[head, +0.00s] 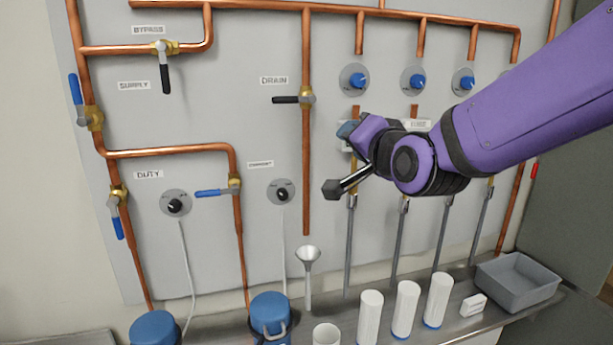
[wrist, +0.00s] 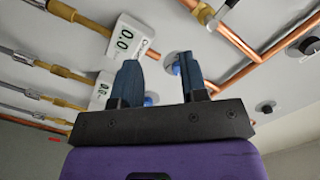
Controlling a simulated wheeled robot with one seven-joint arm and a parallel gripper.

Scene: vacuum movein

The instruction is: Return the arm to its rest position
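My arm (head: 540,100) is purple and reaches in from the right, in front of the pipe panel. My gripper (head: 346,129) is at its end, near the middle of the head view, pointing left and partly turned from view. In the wrist view its two dark fingers (wrist: 160,66) stand apart, with nothing held between them. Panel pipes and round dials show behind the fingers. From these views I cannot tell whether the fingers touch anything.
The panel has copper pipes (head: 306,170), a drain valve handle (head: 286,99) and blue knobs (head: 357,80). Digital gauges (wrist: 124,42) show in the wrist view. Below, a shelf holds white cylinders (head: 405,309), blue-lidded pots (head: 269,310), a funnel (head: 308,256) and a grey tray (head: 518,291).

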